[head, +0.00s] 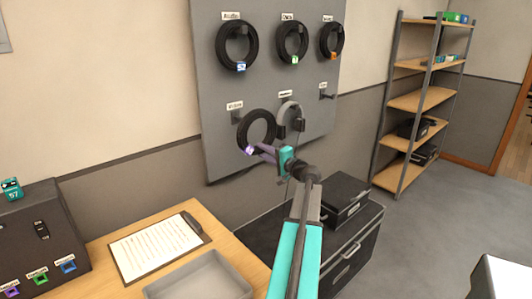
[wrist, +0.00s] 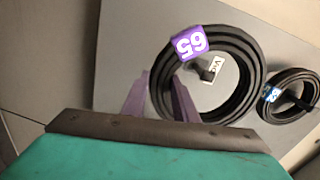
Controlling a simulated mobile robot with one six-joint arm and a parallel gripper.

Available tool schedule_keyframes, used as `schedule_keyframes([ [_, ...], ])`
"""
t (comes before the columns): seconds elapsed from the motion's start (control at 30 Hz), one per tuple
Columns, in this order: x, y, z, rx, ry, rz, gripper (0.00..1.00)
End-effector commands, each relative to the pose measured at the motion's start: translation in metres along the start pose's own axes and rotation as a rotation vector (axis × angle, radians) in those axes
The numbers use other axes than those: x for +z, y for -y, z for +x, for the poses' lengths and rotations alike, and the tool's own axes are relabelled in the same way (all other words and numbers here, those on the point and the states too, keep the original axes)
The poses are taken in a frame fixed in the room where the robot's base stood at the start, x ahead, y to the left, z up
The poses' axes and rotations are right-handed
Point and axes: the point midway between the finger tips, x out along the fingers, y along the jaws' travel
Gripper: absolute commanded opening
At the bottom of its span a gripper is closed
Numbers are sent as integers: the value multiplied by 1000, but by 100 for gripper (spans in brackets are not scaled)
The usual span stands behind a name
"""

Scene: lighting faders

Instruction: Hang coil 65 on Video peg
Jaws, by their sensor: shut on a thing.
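Coil 65 (head: 256,128) is a black cable ring with a purple tag. My gripper (head: 265,152), with purple fingers, is shut on its lower part and holds it upright in front of the pegboard (head: 265,82). In the wrist view, which is turned over, the coil (wrist: 253,65) shows its purple 65 tag, and my fingers (wrist: 160,88) are at its rim. The Video peg (head: 237,117) sits under its label at the board's lower left, just left of the coil in the head view. In the wrist view the peg (wrist: 205,73) shows through the ring's opening; I cannot tell whether it passes into it.
Above hang a coil with a blue tag (head: 237,45), one with a green tag (head: 292,42) and one with an orange tag (head: 332,40). Grey headphones (head: 291,114) hang close right of coil 65. An empty peg (head: 327,96) is further right. Black cases (head: 345,200) stand below.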

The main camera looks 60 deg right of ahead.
Motion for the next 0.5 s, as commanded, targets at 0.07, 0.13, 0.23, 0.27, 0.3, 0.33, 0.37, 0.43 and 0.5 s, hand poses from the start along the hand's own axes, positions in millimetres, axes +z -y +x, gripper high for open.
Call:
schedule_keyframes([
  [0.07, -1, 2, 5, -2, 0, 1, 0],
  [0.13, -1, 2, 8, -2, -1, 1, 0],
  [0.23, -1, 1, 13, -2, -1, 1, 0],
  [0.27, -1, 1, 15, -2, -1, 1, 0],
  [0.3, -1, 1, 17, -2, 0, 2, 0],
  [0.33, 0, 1, 19, -2, 0, 2, 0],
  [0.37, 0, 1, 20, -3, 0, 2, 0],
  [0.43, 0, 1, 24, -3, 1, 2, 0],
  [0.5, 0, 0, 28, -3, 1, 2, 0],
])
